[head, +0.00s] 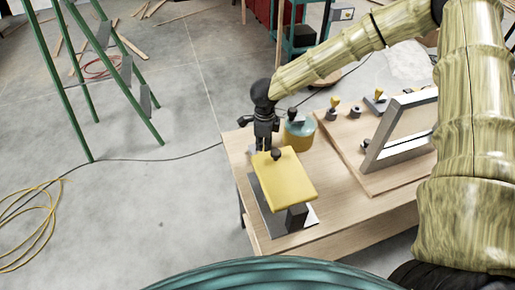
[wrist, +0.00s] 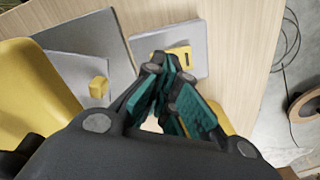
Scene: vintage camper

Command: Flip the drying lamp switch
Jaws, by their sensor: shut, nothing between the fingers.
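The drying lamp's yellow head (head: 290,182) sits above a grey base plate (head: 312,221) at the table's front left corner. In the wrist view, the yellow head (wrist: 32,85) is at the left. A small grey plate with a yellow switch-like piece (wrist: 184,57) lies on the wood in the wrist view. My gripper (head: 262,148) points down just behind the lamp head. In the wrist view my gripper (wrist: 168,68) is shut and empty, its tips overlapping the small plate in the picture. I cannot tell whether they touch it. In the head view the switch is hidden.
A teal-topped yellow jar (head: 299,134) stands close right of my gripper. A tilted frame (head: 400,128) and small stamp-like tools (head: 334,105) stand on a board further right. A green ladder (head: 75,80) and yellow cable (head: 35,220) are on the floor at left.

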